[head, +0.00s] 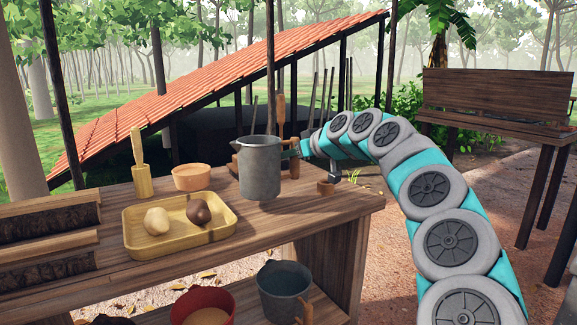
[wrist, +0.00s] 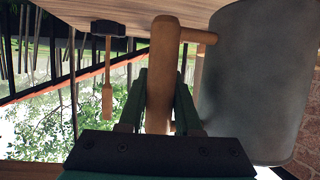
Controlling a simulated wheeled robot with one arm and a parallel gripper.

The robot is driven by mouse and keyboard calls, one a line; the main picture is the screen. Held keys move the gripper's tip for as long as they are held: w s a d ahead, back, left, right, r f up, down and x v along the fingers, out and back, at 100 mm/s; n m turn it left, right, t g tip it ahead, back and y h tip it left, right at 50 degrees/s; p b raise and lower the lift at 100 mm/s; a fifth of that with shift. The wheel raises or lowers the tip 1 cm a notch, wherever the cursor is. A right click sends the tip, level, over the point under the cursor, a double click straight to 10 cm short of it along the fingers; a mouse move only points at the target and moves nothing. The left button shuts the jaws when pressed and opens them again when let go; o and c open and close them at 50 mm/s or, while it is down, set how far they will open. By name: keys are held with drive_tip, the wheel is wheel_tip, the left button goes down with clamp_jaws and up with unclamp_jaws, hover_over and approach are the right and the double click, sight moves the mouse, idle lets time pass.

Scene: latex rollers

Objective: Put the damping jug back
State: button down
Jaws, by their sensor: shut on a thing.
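The damping jug is a grey metal jug (head: 260,168) with a spout at its left and an upright wooden handle (head: 294,160) at its right. It is upright at the right part of the wooden table, on the top or just above it; I cannot tell which. My gripper (head: 290,151) reaches in from the right and is shut on the handle. In the wrist view, which is upside down, the green fingers of my gripper (wrist: 160,100) flank the wooden handle (wrist: 162,65), with the grey jug body (wrist: 258,85) to the right.
A grey bucket (head: 284,290) and red bucket (head: 203,308) stand below. A wooden-handled tool (wrist: 107,95) stands behind.

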drive_tip(key=shift+w, duration=0.15)
drive_tip(key=shift+f, duration=1.9)
drive_tip(key=c, duration=0.6)
unclamp_jaws()
